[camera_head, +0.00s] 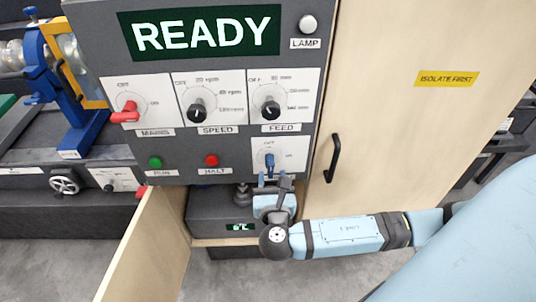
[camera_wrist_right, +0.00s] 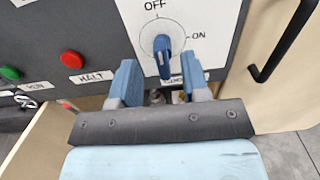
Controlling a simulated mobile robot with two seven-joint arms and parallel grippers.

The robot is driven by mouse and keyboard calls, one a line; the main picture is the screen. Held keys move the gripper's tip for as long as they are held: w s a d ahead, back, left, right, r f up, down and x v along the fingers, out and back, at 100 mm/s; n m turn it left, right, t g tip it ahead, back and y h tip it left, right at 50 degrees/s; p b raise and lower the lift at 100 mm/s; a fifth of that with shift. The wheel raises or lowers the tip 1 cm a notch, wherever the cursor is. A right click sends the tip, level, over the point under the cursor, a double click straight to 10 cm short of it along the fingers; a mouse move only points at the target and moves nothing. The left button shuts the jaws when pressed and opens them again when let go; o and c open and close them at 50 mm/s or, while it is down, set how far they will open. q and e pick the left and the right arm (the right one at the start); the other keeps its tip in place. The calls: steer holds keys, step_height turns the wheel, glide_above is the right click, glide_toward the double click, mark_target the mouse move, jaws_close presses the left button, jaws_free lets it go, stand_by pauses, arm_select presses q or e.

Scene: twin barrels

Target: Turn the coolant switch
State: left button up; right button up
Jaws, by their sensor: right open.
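The coolant switch (camera_head: 269,161) is a blue lever knob on a white plate at the lower right of the grey control panel. It also shows in the right wrist view (camera_wrist_right: 162,46), upright, with its upper end toward OFF; ON is marked to the right. My right gripper (camera_head: 272,181) is open and empty just below the switch. In the wrist view its two blue fingers (camera_wrist_right: 159,80) stand apart, one on each side below the knob, not closed on it. The label under the switch is partly hidden by the fingers. My left gripper is not in view.
The panel holds a READY display (camera_head: 206,32), a red MAINS handle (camera_head: 125,113), SPEED (camera_head: 196,112) and FEED (camera_head: 270,108) knobs, and green RUN (camera_head: 155,162) and red HALT (camera_head: 211,160) buttons. A wooden door with a black handle (camera_head: 332,158) stands close to the right.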

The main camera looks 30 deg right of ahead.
mark_target(271, 166)
steer(key=p+x, duration=0.1)
steer(key=x, duration=0.6)
steer(key=shift+w+d, duration=0.1)
steer(key=shift+w, duration=0.1)
jaws_close()
